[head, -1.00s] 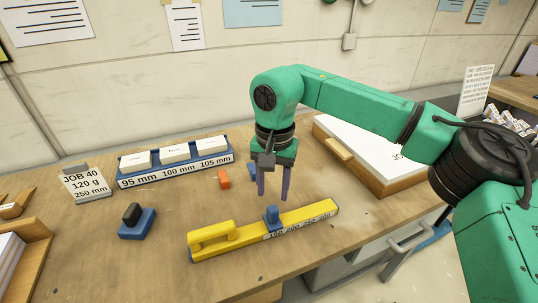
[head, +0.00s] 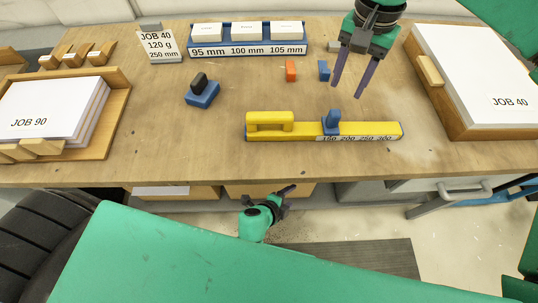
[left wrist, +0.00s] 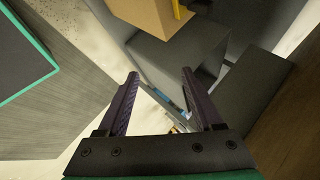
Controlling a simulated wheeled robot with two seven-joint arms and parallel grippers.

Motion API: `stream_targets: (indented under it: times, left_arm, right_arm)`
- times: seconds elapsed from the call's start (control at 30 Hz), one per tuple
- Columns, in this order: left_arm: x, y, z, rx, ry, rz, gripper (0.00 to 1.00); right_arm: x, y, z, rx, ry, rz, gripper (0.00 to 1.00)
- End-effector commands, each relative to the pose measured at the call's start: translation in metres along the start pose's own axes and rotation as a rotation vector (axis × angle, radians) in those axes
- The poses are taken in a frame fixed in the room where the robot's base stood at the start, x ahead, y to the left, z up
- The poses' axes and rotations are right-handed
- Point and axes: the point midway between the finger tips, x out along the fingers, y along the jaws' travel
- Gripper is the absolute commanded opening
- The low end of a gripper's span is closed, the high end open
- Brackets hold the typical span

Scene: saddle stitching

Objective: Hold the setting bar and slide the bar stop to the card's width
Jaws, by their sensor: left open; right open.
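The yellow setting bar (head: 365,131) lies on the table near its front edge, with a raised handle (head: 270,121) at its left end. The blue bar stop (head: 332,122) sits on the bar near the 150 end of its scale, which runs 150 to 300. A job card (head: 160,46) reads JOB 40, 120 g, 250 mm. My right gripper (head: 348,89) is open and empty, fingers down, behind and slightly right of the stop. My left gripper (head: 285,194) is below the table's front edge, clear of the bar; in the left wrist view its open fingers (left wrist: 160,74) hold nothing.
A blue rack (head: 248,50) is at the back. Paper trays stand left (head: 112,125) and right (head: 440,105).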

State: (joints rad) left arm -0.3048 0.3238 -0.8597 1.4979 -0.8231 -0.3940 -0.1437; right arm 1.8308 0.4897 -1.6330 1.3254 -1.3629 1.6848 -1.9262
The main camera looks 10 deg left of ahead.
Motion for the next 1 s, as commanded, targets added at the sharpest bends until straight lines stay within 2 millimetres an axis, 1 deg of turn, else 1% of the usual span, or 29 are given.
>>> stream_targets:
  times: [0.03,0.07,0.1,0.17,0.2,0.27,0.3,0.33,0.37,0.4,0.47,0.5,0.53,0.57,0.6,0.7,0.8,0.87,0.97,1.0]
  left_arm:
    - [-0.013,-0.014,-0.032,0.075,0.055,-0.044,0.68]
    - [-0.022,-0.021,-0.05,0.122,0.086,-0.073,0.68]
    - [-0.036,-0.031,-0.075,0.178,0.13,-0.113,0.68]
    - [-0.06,-0.044,-0.11,0.255,0.19,-0.175,0.68]
    - [-0.078,-0.053,-0.133,0.301,0.228,-0.22,0.68]
    - [-0.107,-0.068,-0.162,0.364,0.273,-0.299,0.68]
    - [-0.128,-0.084,-0.177,0.402,0.284,-0.371,0.68]
    - [-0.142,-0.1,-0.184,0.427,0.271,-0.438,0.68]
    - [-0.152,-0.121,-0.184,0.448,0.233,-0.517,0.68]
    - [-0.163,-0.149,-0.179,0.463,0.164,-0.625,0.68]
    - [-0.18,-0.187,-0.164,0.462,0.043,-0.784,0.68]
    - [-0.193,-0.207,-0.148,0.436,-0.048,-0.876,0.68]
    - [-0.201,-0.213,-0.13,0.394,-0.122,-0.915,0.68]
    - [-0.206,-0.211,-0.11,0.344,-0.188,-0.92,0.68]
    - [-0.21,-0.204,-0.087,0.283,-0.258,-0.905,0.68]
    - [-0.217,-0.187,-0.046,0.183,-0.38,-0.863,0.68]
    - [-0.222,-0.178,-0.026,0.136,-0.442,-0.844,0.68]
    - [-0.222,-0.178,-0.021,0.126,-0.456,-0.841,0.68]
    - [-0.216,-0.186,-0.017,0.126,-0.458,-0.843,0.68]
    - [-0.212,-0.192,-0.015,0.125,-0.458,-0.844,0.68]
  right_arm:
    - [0.0,0.0,0.0,0.0,0.0,0.0,0.5]
    - [0.0,0.0,0.0,0.0,0.0,0.0,0.5]
    - [0.0,0.0,0.0,0.0,0.0,0.0,0.5]
    - [0.0,0.0,0.0,0.0,0.0,0.0,0.5]
    - [0.0,0.0,0.0,0.0,0.0,0.0,0.5]
    - [0.0,0.0,0.0,0.0,0.0,0.0,0.5]
    - [0.0,0.0,0.0,0.0,0.0,0.0,0.5]
    - [0.0,0.0,0.0,0.0,0.0,0.0,0.5]
    - [0.0,0.0,0.0,0.0,0.0,0.0,0.5]
    - [0.0,0.0,0.0,0.0,0.0,0.0,0.5]
    - [0.0,0.0,0.0,0.0,0.0,0.0,0.5]
    - [0.0,0.0,0.0,0.0,0.0,0.0,0.5]
    - [0.0,0.0,0.0,0.0,0.0,0.0,0.5]
    - [0.0,0.0,0.0,0.0,0.0,0.0,0.5]
    - [0.0,0.0,0.0,0.0,0.0,0.0,0.5]
    - [0.0,0.0,0.0,0.0,0.0,0.0,0.5]
    - [0.0,0.0,0.0,0.0,0.0,0.0,0.5]
    - [0.0,0.0,0.0,0.0,0.0,0.0,0.5]
    - [0.0,0.0,0.0,0.0,0.0,0.0,0.5]
    - [0.0,0.0,0.0,0.0,0.0,0.0,0.5]
